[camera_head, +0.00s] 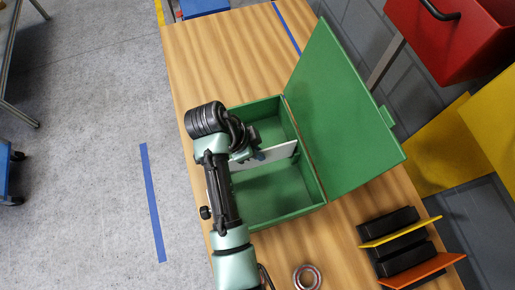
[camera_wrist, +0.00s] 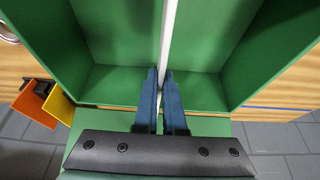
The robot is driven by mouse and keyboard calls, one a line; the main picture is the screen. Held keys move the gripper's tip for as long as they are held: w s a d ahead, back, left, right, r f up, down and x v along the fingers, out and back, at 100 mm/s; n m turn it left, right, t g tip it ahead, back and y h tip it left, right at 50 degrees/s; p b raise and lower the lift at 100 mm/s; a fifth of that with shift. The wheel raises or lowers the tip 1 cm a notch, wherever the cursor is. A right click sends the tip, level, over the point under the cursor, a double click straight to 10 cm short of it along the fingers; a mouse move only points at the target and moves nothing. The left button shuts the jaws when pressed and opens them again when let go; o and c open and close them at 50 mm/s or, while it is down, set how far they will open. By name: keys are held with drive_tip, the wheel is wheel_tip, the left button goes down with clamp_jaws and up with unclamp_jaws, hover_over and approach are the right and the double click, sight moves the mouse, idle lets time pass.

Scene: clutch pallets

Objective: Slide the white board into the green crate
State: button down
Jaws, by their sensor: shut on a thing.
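The green crate (camera_head: 275,190) stands on the wooden table with its lid (camera_head: 340,110) swung open to the right. The thin white board (camera_head: 275,154) stands on edge across the crate's opening, with green interior on both sides of it. My gripper (camera_head: 257,155) is at the board's upper edge, over the crate. In the wrist view the blue fingers of my gripper (camera_wrist: 163,75) are closed on the board (camera_wrist: 169,30), seen edge-on as a narrow white strip. Whether the board's lower edge touches the crate floor is hidden.
A rack of black blocks with a yellow plate (camera_head: 400,232) and an orange plate (camera_head: 422,270) stands at the lower right. A round ring-like object (camera_head: 307,277) lies near the table's lower edge. A red bin (camera_head: 455,40) hangs at the upper right. The table's upper part is clear.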

drive_tip(key=shift+f+b, duration=1.2)
drive_tip(key=shift+f, duration=0.7)
drive_tip(key=c, duration=0.9)
unclamp_jaws()
drive_tip(key=p+v, duration=0.1)
drive_tip(key=v, duration=1)
drive_tip(key=shift+d+r+p, duration=0.1)
drive_tip(key=shift+r+p, duration=0.15)
drive_tip(key=shift+p, duration=0.15)
drive_tip(key=shift+p+v, duration=0.8)
drive_tip(key=shift+p, duration=0.1)
drive_tip(key=shift+f, duration=0.1)
